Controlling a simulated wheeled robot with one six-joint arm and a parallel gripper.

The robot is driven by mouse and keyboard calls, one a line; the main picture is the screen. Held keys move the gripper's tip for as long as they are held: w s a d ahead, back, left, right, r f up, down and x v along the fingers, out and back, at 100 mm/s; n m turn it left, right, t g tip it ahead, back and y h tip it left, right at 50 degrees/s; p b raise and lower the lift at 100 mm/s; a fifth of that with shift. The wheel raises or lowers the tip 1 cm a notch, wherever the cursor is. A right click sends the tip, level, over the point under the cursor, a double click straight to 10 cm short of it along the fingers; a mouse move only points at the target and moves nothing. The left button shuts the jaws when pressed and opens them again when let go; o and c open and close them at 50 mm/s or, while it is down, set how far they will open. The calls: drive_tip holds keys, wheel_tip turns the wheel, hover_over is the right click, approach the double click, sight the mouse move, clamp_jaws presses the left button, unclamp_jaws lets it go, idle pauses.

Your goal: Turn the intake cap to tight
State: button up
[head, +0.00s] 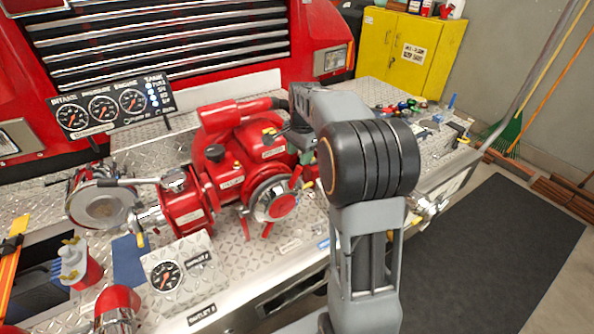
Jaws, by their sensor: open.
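The red pump (215,160) sits on the diamond-plate bumper. A round silver cap with red handles (272,200) faces forward on its front and looks like the intake cap. Its marking is too small to read, so I cannot tell how tight it is. My gripper (303,150) shows only in part, as a dark shape behind and to the right of the cap. It is open, and my arm hides most of its fingers. I see no contact with the cap, but I cannot tell the exact gap.
A gauge panel (115,105) stands at the back left. A silver cap (102,206) and a small gauge plate (178,272) are left of the intake cap. Small coloured parts (412,106) lie on the bumper at right. A yellow cabinet (408,50) stands behind. The dark floor mat (500,255) is clear.

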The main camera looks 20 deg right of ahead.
sight(298, 166)
drive_tip(key=f, duration=0.5)
drive_tip(key=f+p, duration=0.1)
drive_tip(key=f, duration=0.2)
drive_tip(key=shift+w+a, duration=0.1)
drive_tip(key=shift+w, duration=0.3)
clamp_jaws()
